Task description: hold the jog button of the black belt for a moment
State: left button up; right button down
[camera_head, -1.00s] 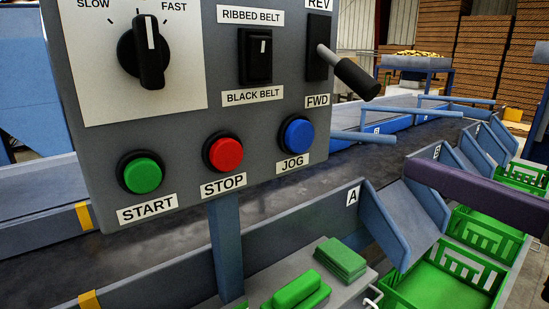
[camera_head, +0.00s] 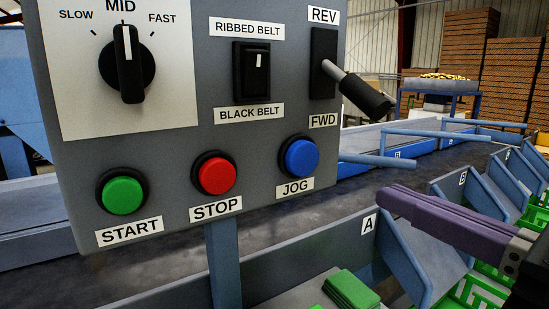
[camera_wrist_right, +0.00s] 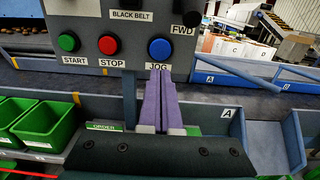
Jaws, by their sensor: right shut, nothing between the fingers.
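The blue JOG button (camera_head: 299,157) is on the grey control panel (camera_head: 185,185), right of the red STOP button (camera_head: 215,175) and green START button (camera_head: 123,195). It also shows in the right wrist view (camera_wrist_right: 160,49). A black selector switch (camera_head: 252,85) sits between the labels RIBBED BELT and BLACK BELT. My right gripper (camera_head: 386,199) is shut and empty, its purple fingers reaching in from the right, apart from the panel. In the right wrist view its fingertips (camera_wrist_right: 160,80) line up just below the JOG label and button. My left gripper is out of view.
A black-handled lever (camera_head: 362,92) sticks out from the panel above JOG, tilted toward FWD. The speed knob (camera_head: 127,68) points to MID. The dark belt (camera_head: 400,169) runs behind the panel. A blue post (camera_head: 223,265) stands below it.

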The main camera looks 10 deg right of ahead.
jog(key=p, duration=0.2)
send_near(307, 165)
jog(key=x, duration=0.2)
jog(key=r+x, duration=0.1)
jog(key=x, duration=0.2)
jog(key=shift+w+a, duration=0.15)
jog(key=shift+w, duration=0.1)
jog(key=shift+w+a+f, duration=0.1)
jog(key=shift+w+a, duration=0.15)
jog(key=shift+w, duration=0.35)
jog(key=shift+w+a, duration=0.1)
jog(key=shift+w, duration=0.3)
jog(key=shift+w+f, duration=0.15)
jog(key=shift+f, duration=0.2)
dwell(0.5)
dwell(0.9)
